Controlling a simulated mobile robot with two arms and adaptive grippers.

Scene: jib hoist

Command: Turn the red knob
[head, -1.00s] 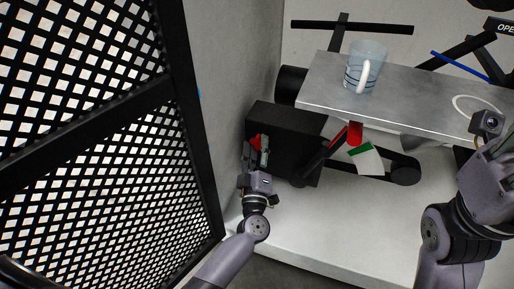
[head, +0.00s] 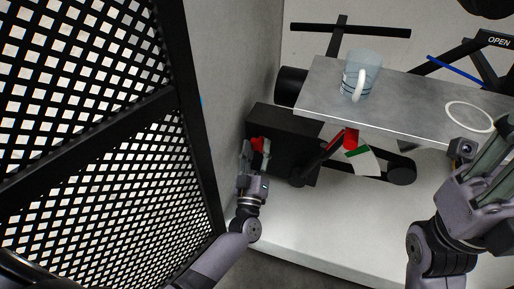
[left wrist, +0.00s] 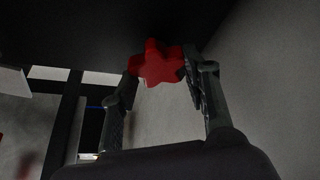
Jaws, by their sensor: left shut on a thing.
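The red knob (left wrist: 158,63) is star-shaped and sits on the dark box (head: 278,132). In the left wrist view it is between the two fingers of my left gripper (left wrist: 160,72), which is shut on it. In the head view the knob (head: 260,144) is partly hidden by the left gripper (head: 254,156) at the box's left side. My right gripper (head: 492,160) is at the right edge of the head view, beside the metal table; its fingertips are not clear enough to tell open from shut.
A metal table top (head: 410,112) bears a clear mug (head: 362,78) and a white ring (head: 470,117). A black mesh fence (head: 90,130) and grey wall are at left.

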